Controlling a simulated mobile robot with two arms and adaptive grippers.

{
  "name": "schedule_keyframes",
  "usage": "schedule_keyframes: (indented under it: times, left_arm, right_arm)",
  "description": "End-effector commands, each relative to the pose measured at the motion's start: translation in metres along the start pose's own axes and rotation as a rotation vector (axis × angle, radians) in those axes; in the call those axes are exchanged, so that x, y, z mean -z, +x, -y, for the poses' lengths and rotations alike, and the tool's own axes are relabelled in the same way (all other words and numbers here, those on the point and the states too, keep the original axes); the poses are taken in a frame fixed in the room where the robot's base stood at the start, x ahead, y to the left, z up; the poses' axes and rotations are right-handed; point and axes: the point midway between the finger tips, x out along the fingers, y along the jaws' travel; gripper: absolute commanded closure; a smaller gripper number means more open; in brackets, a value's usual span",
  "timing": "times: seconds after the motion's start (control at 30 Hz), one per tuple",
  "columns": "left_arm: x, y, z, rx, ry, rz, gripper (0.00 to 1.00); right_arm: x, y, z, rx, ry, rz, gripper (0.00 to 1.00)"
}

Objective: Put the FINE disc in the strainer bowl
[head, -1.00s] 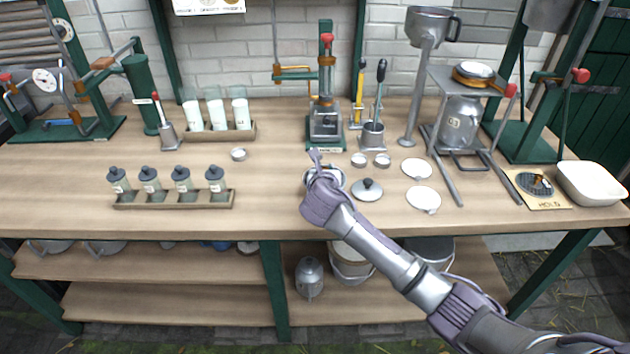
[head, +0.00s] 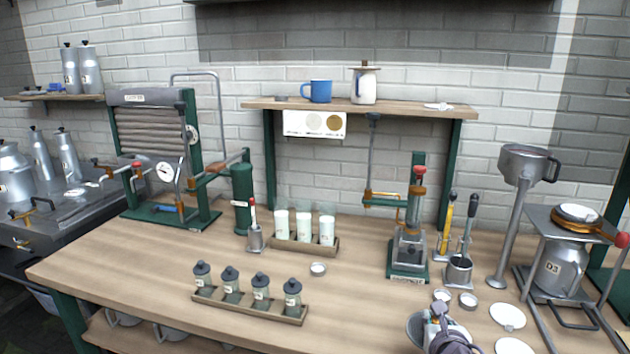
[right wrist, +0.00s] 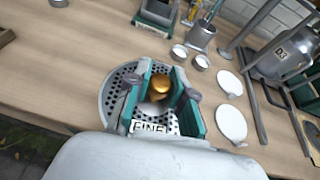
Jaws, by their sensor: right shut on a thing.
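The FINE disc (right wrist: 114,96) is a grey perforated round plate with a brass knob (right wrist: 160,84) and a "FINE" label in the right wrist view. My right gripper (right wrist: 160,92) is shut on its knob, with green-sided fingers on either side. In the head view the right gripper (head: 440,322) is at the bottom right, over the bench's front part, with the disc (head: 416,326) partly hidden by it. I cannot tell how high the disc is. A metal bowl with a handle (head: 525,163), possibly the strainer bowl, stands on a tall post at the right. My left gripper is out of view.
A green press (head: 410,245) and a lever pot (head: 459,270) stand behind my gripper. Small tins (head: 468,300) and white discs (head: 508,316) lie near it. A metal stand with a can (head: 553,268) is at right.

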Motion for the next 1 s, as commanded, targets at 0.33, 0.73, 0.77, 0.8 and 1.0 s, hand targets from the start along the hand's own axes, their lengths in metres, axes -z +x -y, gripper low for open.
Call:
schedule_keyframes:
  times: [0.33,0.73,0.77,0.8,1.0]
  left_arm:
    - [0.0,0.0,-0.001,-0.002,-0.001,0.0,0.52]
    - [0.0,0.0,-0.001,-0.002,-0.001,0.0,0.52]
    - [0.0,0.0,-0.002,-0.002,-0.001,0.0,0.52]
    - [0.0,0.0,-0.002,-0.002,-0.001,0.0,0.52]
    - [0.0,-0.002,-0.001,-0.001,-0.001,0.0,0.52]
  right_arm:
    - [0.036,-0.124,-0.035,-0.173,-0.047,-0.003,1.0]
    - [0.038,-0.144,-0.038,-0.199,-0.048,-0.005,1.0]
    - [0.038,-0.143,-0.038,-0.199,-0.048,-0.005,1.0]
    - [0.038,-0.143,-0.038,-0.199,-0.048,-0.005,1.0]
    - [0.032,-0.142,-0.036,-0.189,-0.044,-0.003,1.0]
